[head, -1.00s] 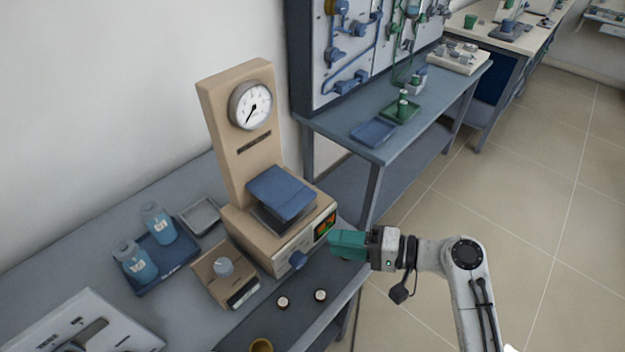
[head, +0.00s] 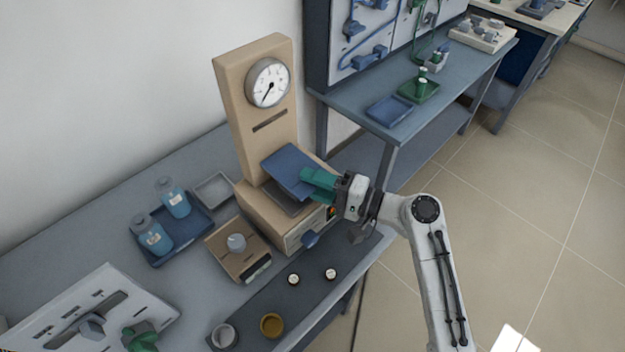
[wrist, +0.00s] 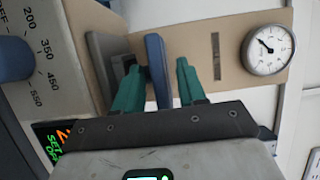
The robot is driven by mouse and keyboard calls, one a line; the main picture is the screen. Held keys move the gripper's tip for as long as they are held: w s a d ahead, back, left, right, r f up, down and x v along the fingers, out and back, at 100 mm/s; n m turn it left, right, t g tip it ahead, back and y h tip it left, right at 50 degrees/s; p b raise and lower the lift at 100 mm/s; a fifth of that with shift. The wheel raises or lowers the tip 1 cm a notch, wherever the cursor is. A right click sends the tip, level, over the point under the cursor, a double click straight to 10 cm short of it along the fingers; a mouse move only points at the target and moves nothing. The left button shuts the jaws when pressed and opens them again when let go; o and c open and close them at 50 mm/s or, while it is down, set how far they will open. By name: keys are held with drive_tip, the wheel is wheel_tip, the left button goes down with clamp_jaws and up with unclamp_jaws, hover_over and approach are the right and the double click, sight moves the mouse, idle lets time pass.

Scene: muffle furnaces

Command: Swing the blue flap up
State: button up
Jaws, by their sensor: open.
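The blue flap (head: 286,168) sits tilted over the dark opening on top of the beige furnace (head: 262,212), below its tall column with a round dial. My gripper (head: 308,181), with green fingers, is at the flap's right edge in the head view. In the wrist view the flap (wrist: 156,68) shows edge-on between the fingers of my gripper (wrist: 159,72). The fingers are open, with a gap visible on the right side of the flap; the left finger is very close to it, and I cannot tell whether it touches.
A blue knob (head: 310,239) is on the furnace front. Small cups stand on the dark mat (head: 262,300) in front. Floor at right is clear.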

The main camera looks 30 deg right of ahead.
drive_tip(key=shift+w+a, duration=0.15)
drive_tip(key=shift+w, duration=0.05)
clamp_jaws()
idle(0.3)
